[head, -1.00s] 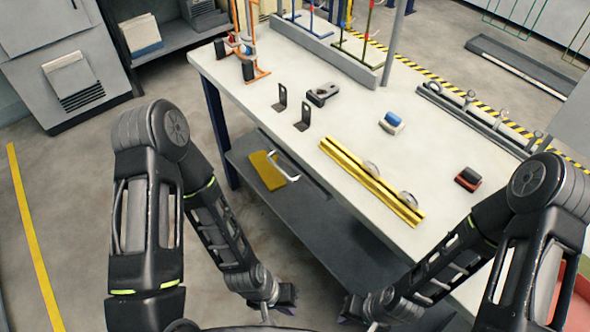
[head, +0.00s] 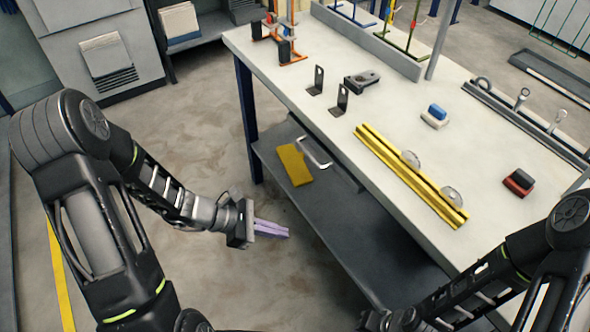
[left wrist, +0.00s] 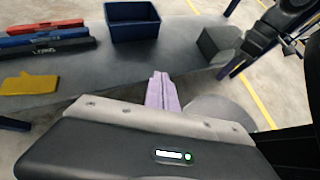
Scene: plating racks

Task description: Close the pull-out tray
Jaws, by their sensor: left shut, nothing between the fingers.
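The pull-out tray shows as a dark panel under the near edge of the workbench in the head view, with a pale bar handle (head: 316,155) on its front. It juts a little past the tabletop edge; how far out it is, I cannot tell. My left gripper (head: 273,229) is shut and empty, its purple fingers pointing right, apart from the tray and nearer to me than its handle. Its fingers also show in the left wrist view (left wrist: 161,92), with the lower shelf beyond. My right gripper (head: 392,321) is cut off at the bottom edge, its fingers hidden.
The lower shelf (left wrist: 85,82) bears a yellow piece (left wrist: 30,84), a blue bin (left wrist: 133,22) and several long cases. The white bench top (head: 300,70) carries a yellow rail (head: 408,175), brackets and blocks. A table leg (head: 247,120) stands left of the tray. Floor left of the shelf is free.

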